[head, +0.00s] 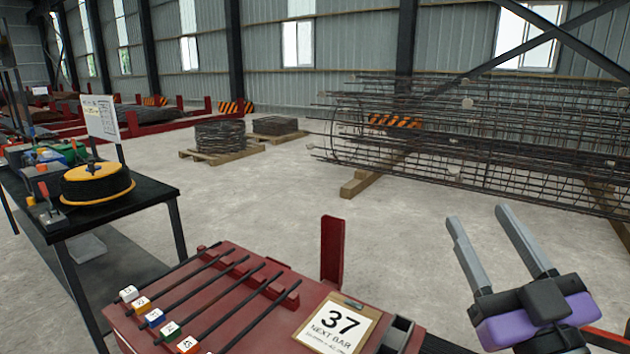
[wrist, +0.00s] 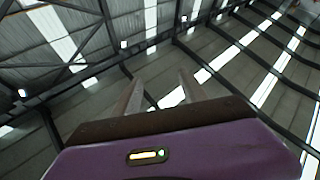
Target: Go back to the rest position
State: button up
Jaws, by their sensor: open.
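My gripper (head: 477,236) is at the lower right of the head view. Its two grey fingers are parted, point up and hold nothing. Its purple body sits below them. In the wrist view the fingers (wrist: 158,92) point toward the roof, with only roof beams and bright skylights beyond. The gripper is in the air to the right of the red bar rack (head: 250,270), apart from it. No rest mark or cradle shows.
Several dark bars with coloured tags lie on the red rack beside a "37 NEXT BAR" card (head: 337,323). A red post (head: 332,250) rises behind. A black table (head: 130,205) with a wire spool (head: 97,187) stands left. A rebar cage (head: 480,140) lies at back right. The floor between is clear.

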jog(key=s+d+f+m+g+h, duration=0.2)
jog(key=s+d+f+m+h, duration=0.1)
jog(key=s+f+m+h, duration=0.85)
jog(key=s+a+f+n+g+y, duration=0.2)
jog(key=s+f+n+g+y, duration=0.1)
jog(key=s+f, duration=0.7)
jog(key=s+a+f+n+g+y, duration=0.2)
jog(key=s+f+n+g+y, duration=0.1)
jog(key=s+f, duration=0.7)
jog(key=s+n+y, duration=0.1)
jog(key=s+y, duration=0.1)
jog(key=s, duration=0.1)
jog(key=shift+s+f, duration=0.25)
jog(key=shift+s, duration=0.1)
jog(key=shift+a, duration=0.1)
